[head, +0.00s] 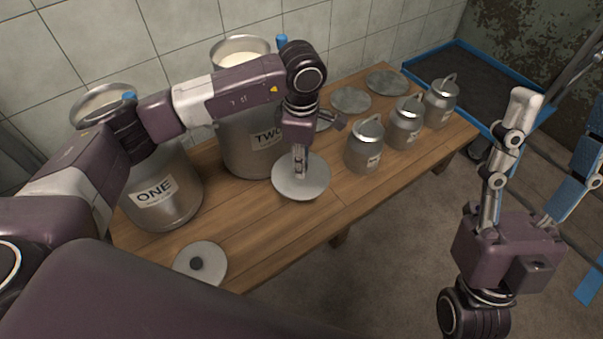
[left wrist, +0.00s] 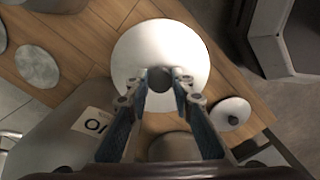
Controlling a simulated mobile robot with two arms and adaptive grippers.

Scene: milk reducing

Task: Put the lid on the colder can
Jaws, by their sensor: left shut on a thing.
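Can ONE (head: 165,200), a large open metal can, stands on the left of the wooden table. Can TWO (head: 236,150), also open with white milk showing inside, stands to its right. A blue-tipped item shows at each can's rim. My left gripper (head: 299,174) points down, shut on the knob of a round metal lid (head: 312,187) in front of can TWO; the left wrist view shows the fingers (left wrist: 161,76) around this lid's (left wrist: 150,40) dark knob. A second lid (head: 212,254) with a dark knob lies at the near table edge. My right gripper (head: 545,160) is open and empty.
Three small handled cans (head: 363,152) stand along the table's right part. Flat grey discs (head: 350,100) lie behind them. A blue-rimmed dark tray (head: 430,52) is beyond the far end. Bare table (head: 250,225) lies between the two lids; the tiled wall is close behind.

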